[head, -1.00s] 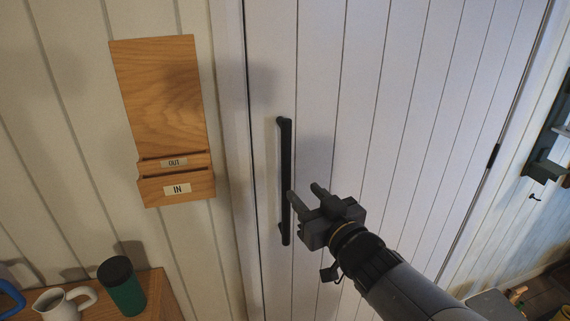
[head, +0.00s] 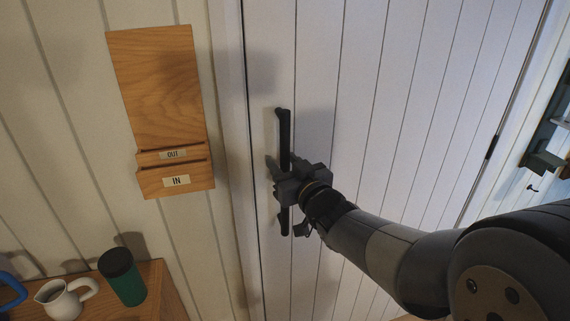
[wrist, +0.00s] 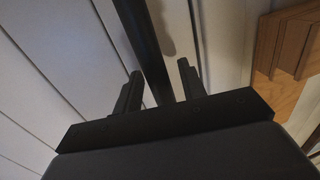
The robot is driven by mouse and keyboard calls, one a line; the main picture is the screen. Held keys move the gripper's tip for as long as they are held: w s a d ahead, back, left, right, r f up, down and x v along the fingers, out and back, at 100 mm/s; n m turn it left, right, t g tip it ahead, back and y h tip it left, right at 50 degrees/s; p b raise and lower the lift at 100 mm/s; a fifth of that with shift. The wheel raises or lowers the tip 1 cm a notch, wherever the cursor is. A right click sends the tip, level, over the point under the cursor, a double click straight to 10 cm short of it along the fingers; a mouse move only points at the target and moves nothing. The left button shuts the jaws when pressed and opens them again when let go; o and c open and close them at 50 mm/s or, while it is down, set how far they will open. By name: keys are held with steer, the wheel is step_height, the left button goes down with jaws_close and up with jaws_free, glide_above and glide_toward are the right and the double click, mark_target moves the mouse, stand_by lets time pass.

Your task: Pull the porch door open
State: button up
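The porch door (head: 375,110) is white and planked, and it looks shut in its frame. Its handle is a black vertical bar (head: 284,128) near the door's left edge. My gripper (head: 279,164) is at the lower middle of the bar, with one finger on each side of it. In the wrist view the bar (wrist: 148,45) runs between the two fingers (wrist: 160,82). A gap shows between the bar and the right finger, so the fingers look open around the bar. My gripper body hides part of the bar in the head view.
A wooden IN/OUT letter holder (head: 160,105) hangs on the wall left of the door. Below it, a wooden surface (head: 160,285) carries a green cup (head: 124,283) and a white jug (head: 62,300). A dark hinge (head: 491,147) shows at the door's right edge.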

jaws_close()
steer(key=shift+s, duration=0.1)
stand_by(0.4)
